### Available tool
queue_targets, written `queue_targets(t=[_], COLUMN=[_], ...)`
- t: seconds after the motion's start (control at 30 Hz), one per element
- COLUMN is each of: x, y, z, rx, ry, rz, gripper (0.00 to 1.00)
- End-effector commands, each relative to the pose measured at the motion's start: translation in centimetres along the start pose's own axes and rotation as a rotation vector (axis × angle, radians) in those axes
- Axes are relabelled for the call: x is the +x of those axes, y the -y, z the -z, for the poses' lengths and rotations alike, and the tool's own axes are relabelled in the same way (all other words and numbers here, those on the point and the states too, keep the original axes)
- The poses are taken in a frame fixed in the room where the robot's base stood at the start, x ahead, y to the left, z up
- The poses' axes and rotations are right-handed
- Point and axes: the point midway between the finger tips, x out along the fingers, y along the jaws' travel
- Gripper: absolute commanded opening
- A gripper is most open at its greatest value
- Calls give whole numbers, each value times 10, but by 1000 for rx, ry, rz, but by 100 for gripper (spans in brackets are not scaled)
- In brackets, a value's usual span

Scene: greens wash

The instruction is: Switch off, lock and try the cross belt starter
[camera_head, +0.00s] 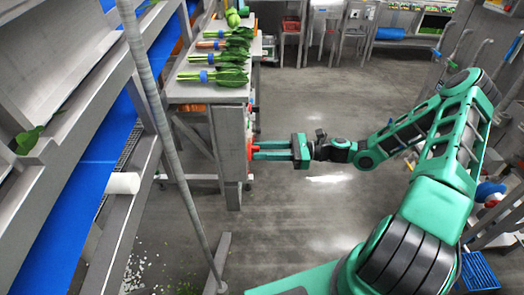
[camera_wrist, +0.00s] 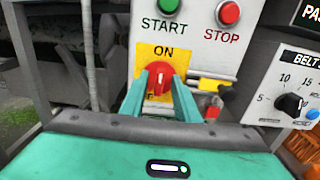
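The cross belt starter is a grey box on the side of a post, with a red rotary switch (camera_wrist: 160,77) on a yellow plate (camera_wrist: 182,54). ON is readable above the switch; the lower lettering is mostly hidden by my fingers. In the head view the switch (camera_head: 249,148) shows red at my fingertips. My gripper (camera_wrist: 161,82) is open, with one finger on each side of the switch; whether they touch it is unclear. A green START button (camera_wrist: 168,6) and a red STOP button (camera_wrist: 228,13) sit above. A small red item (camera_wrist: 213,107), possibly a padlock, hangs at the right.
A belt dial panel (camera_wrist: 272,82) stands right of the starter. Bunches of greens (camera_head: 214,77) lie on the bench above the post. A blue belt (camera_head: 92,170) runs along the left, with a slanting grey pole (camera_head: 165,130) beside it. The floor (camera_head: 300,215) around my arm is open.

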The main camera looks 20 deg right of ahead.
Motion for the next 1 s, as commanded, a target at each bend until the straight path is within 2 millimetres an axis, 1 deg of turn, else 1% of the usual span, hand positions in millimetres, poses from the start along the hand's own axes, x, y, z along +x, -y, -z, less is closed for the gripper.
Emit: queue_targets(t=[0.27, 0.3, 0.33, 0.37, 0.4, 0.77, 1.0], x=[2, 2, 2, 2, 2, 1, 1], y=[0, 0, 0, 0, 0, 1, 1], z=[0, 0, 0, 0, 0, 0, 0], rx=[0, 0, 0, 0, 0, -24, -134], ry=[0, 0, 0, 0, 0, 0, -1], rz=[1, 0, 0, 1, 1, 2, 3], gripper=[29, 24, 17, 10, 0, 0, 0])
